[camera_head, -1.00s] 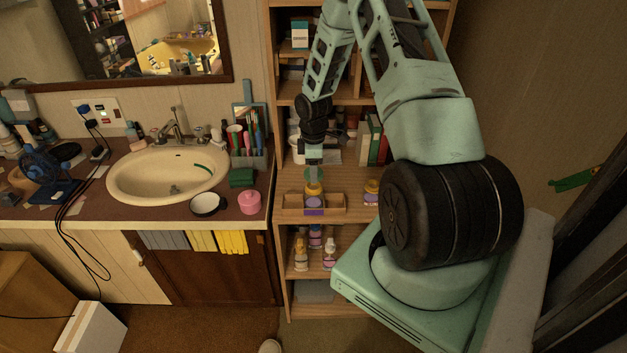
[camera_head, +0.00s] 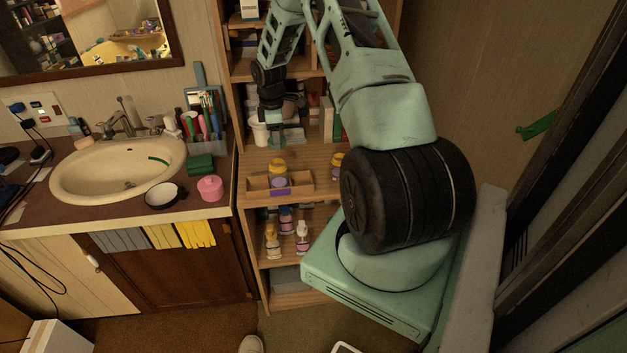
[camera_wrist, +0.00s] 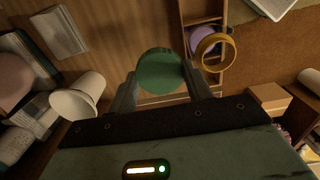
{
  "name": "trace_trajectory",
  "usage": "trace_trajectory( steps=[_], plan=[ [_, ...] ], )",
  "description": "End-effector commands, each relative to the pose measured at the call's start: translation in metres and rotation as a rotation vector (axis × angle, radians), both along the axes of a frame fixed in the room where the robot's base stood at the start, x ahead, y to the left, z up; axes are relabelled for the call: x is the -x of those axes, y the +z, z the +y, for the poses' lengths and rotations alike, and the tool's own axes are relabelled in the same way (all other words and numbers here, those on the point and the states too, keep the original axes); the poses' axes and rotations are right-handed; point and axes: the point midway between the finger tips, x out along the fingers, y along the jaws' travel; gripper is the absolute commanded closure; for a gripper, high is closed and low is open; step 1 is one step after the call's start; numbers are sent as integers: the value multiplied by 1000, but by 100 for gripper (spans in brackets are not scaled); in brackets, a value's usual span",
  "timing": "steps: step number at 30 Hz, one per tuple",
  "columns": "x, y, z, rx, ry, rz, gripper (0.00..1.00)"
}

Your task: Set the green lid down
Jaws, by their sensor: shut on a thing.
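The green lid (camera_wrist: 160,72) is a round disc held between the two fingers of my gripper (camera_wrist: 163,92) in the wrist view. In the head view my gripper (camera_head: 277,141) hangs over the shelf, behind a jar with a yellow collar (camera_head: 278,167); the lid is hard to make out there. The jar stands in a shallow wooden tray (camera_head: 303,184) on the shelf. In the wrist view the yellow ring (camera_wrist: 215,50) and a purple disc are at upper right, apart from the lid.
A white cup (camera_head: 258,131) stands left of my gripper; the wrist view shows it too (camera_wrist: 78,100). A second yellow-topped jar (camera_head: 337,165) is right of the tray. Books stand at the back right. Bare shelf wood lies between tray and cup.

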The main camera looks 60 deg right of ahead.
Motion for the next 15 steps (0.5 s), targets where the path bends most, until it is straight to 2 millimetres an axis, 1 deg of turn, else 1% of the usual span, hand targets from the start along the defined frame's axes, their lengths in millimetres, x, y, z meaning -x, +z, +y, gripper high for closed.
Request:
trace_trajectory(
  steps=[1, 6, 11, 13, 15],
  plan=[
    [-7, -15, -9, 2, -2, -6, 74],
    [-20, -17, -29, -7, 1, -7, 74],
    [-26, -14, -38, -14, 4, -9, 74],
    [-26, -18, -39, -17, 5, -8, 74],
    [-27, -26, -39, -20, 6, -7, 74]
  ],
)
